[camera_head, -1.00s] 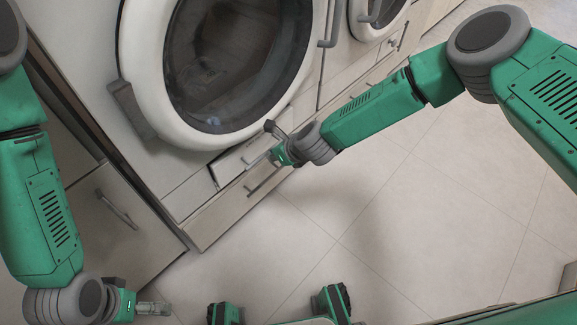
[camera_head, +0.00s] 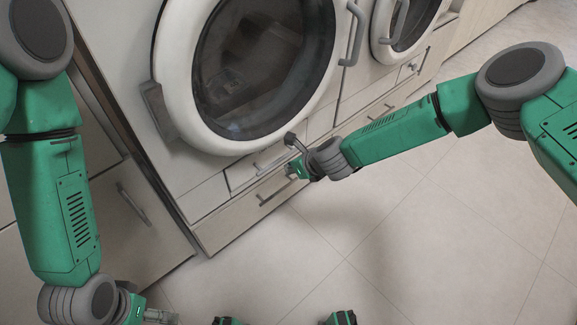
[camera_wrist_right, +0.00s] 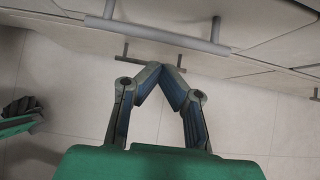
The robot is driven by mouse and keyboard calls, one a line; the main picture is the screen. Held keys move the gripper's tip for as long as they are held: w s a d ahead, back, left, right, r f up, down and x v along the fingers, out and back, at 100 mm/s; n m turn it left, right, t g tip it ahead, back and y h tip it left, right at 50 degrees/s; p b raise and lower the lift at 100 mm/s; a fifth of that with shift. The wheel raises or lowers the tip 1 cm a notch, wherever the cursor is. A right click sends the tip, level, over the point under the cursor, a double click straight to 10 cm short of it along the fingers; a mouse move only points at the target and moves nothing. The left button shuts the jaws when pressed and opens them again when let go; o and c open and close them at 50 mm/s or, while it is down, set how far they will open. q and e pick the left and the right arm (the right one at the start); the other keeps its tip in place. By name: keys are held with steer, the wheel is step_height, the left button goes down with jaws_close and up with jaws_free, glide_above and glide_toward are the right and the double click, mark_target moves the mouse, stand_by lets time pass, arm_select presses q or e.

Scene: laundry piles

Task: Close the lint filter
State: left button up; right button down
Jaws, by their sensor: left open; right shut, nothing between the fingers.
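The lint filter is probably the narrow panel (camera_head: 240,176) with a bar handle (camera_head: 272,161), just below the round door of the left machine; I cannot tell how far it stands out. In the right wrist view a thick bar handle (camera_wrist_right: 158,34) crosses the top. My right gripper (camera_head: 291,170) is at the right end of this panel, partly hidden by its own wrist. In the right wrist view its fingertips (camera_wrist_right: 166,68) meet, empty, below the thick handle. My left gripper (camera_head: 160,316) is open and empty at the bottom left, away from the machine, partly cut off by the frame.
A lower drawer (camera_head: 225,222) with its own handle (camera_head: 278,191) lies under the panel. The left machine's round door (camera_head: 265,70) is above it. A second machine (camera_head: 405,25) stands to the right. A cabinet (camera_head: 130,235) is at the left. The tiled floor (camera_head: 400,240) in front is clear.

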steer(key=shift+d+f+p+v, duration=0.3)
steer(key=shift+p+v, duration=1.8)
steer(key=shift+v, duration=3.05)
steer(key=s+d+n+g+h+p, duration=0.1)
steer(key=s+n+g+p, duration=0.15)
steer(key=s+n, duration=0.5)
steer(key=s+d+n+g+p, duration=0.1)
steer(key=s+n+p, duration=0.3)
steer(key=s, duration=0.6)
steer(key=s+d+r+n+g+h+p, duration=0.1)
steer(key=s+d+r+n+h+p, duration=0.1)
steer(key=s+d+r+n, duration=0.2)
steer(key=s+d+r+n+g+h+p, duration=0.1)
steer(key=s+d+r+n, duration=0.4)
steer(key=s+d+n, duration=0.6)
steer(key=d+n+h+p, duration=0.1)
steer(key=d+n, duration=0.1)
steer(key=d, duration=0.1)
steer(key=shift+p, duration=0.4)
steer(key=shift+a+r, duration=0.1)
steer(key=shift+r, duration=0.05)
